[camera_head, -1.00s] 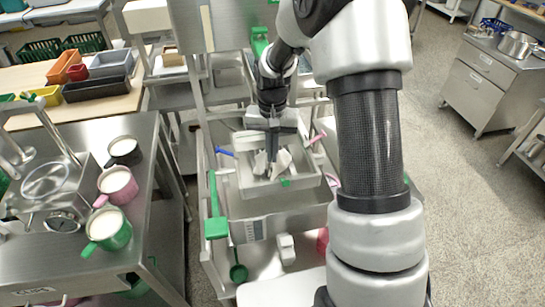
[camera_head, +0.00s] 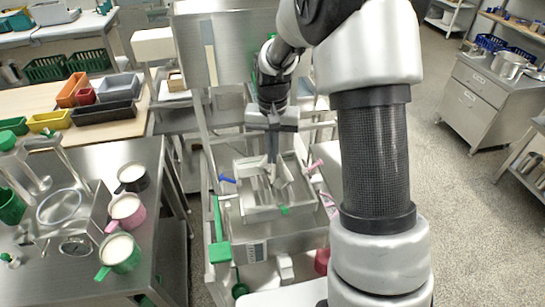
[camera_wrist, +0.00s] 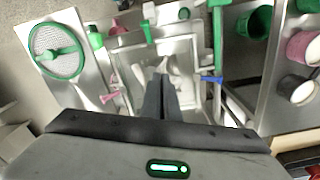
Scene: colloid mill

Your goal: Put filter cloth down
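My gripper (camera_head: 272,160) points down over the metal stand, with its dark fingers close together. It also shows in the wrist view (camera_wrist: 161,85). A small white cloth (camera_head: 277,177) hangs crumpled at the fingertips, and the fingers look shut on it. In the wrist view the cloth (camera_wrist: 163,66) shows just past the fingertips, partly hidden by them. Below it is a pale rectangular frame or tray (camera_head: 252,213) on the stand. Whether the cloth touches the frame I cannot tell.
A blue handle (camera_head: 227,180) and a pink handle (camera_head: 316,166) stick out beside the frame. Green (camera_head: 120,252), pink (camera_head: 126,209) and black (camera_head: 132,177) cups with white contents stand on the left steel table. A round mesh sieve (camera_wrist: 58,50) shows in the wrist view.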

